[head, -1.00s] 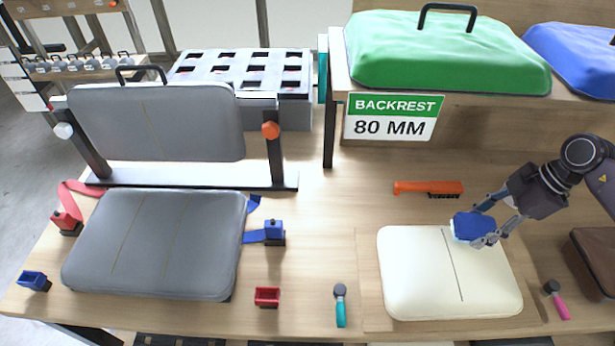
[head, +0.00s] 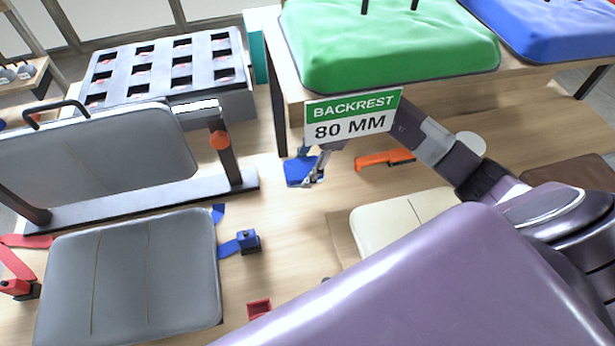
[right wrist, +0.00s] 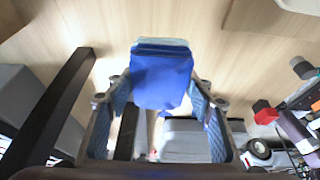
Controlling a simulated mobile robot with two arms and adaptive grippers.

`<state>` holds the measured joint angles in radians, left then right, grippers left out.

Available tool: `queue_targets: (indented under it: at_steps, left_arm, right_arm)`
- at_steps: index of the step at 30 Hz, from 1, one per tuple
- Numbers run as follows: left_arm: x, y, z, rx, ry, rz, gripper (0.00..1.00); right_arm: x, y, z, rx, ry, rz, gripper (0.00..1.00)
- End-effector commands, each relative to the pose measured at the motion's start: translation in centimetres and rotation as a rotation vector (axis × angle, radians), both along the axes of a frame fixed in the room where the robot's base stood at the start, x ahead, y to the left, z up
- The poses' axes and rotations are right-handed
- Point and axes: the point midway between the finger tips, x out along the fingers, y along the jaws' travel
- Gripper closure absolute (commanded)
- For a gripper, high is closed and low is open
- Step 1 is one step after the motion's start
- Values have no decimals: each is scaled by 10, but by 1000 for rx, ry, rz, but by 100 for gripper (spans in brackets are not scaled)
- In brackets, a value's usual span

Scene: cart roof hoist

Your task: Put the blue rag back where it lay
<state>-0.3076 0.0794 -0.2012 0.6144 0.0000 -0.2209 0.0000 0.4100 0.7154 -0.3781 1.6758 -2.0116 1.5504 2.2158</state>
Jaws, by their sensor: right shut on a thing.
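The blue rag (head: 299,172) is in my right gripper (head: 313,174), left of the orange brush and just below the backrest sign in the head view. In the right wrist view the folded rag (right wrist: 162,82) sits between the two fingers of my right gripper (right wrist: 161,98), with a paler edge along its top. The gripper is shut on it. I cannot tell whether the rag touches the table. The sign hides part of my right wrist. My left gripper is not in view.
The BACKREST 80 MM sign (head: 352,117) hangs from the shelf edge, close above my gripper. The shelf carries a green cushion (head: 390,45). An orange brush (head: 385,160), a cream pad (head: 390,220) and a grey seat pad (head: 130,275) lie on the table.

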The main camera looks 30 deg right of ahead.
Motion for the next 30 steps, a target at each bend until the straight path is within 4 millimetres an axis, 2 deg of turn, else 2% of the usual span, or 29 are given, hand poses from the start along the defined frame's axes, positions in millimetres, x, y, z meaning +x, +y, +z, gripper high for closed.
queue_targets:
  at_steps: [1, 3, 11, 17, 27, 28, 30]
  left_arm:
    - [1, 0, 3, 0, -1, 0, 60]
    - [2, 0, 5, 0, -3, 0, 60]
    - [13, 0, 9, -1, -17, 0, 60]
    - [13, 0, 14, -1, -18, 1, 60]
    - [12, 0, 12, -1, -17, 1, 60]
    - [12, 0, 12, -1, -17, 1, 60]
    - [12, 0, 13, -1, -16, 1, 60]
  right_arm:
    - [-3, -4, -12, -3, 12, -7, 74]
    - [-3, -4, -21, -3, 11, -6, 74]
    - [-3, -4, -42, -2, 8, -5, 74]
    - [-3, -4, -67, -3, 10, -5, 74]
    - [-2, -5, -72, -5, 6, -4, 74]
    - [-2, -5, -71, -5, 6, -3, 49]
    - [-2, -5, -71, -5, 6, -3, 42]
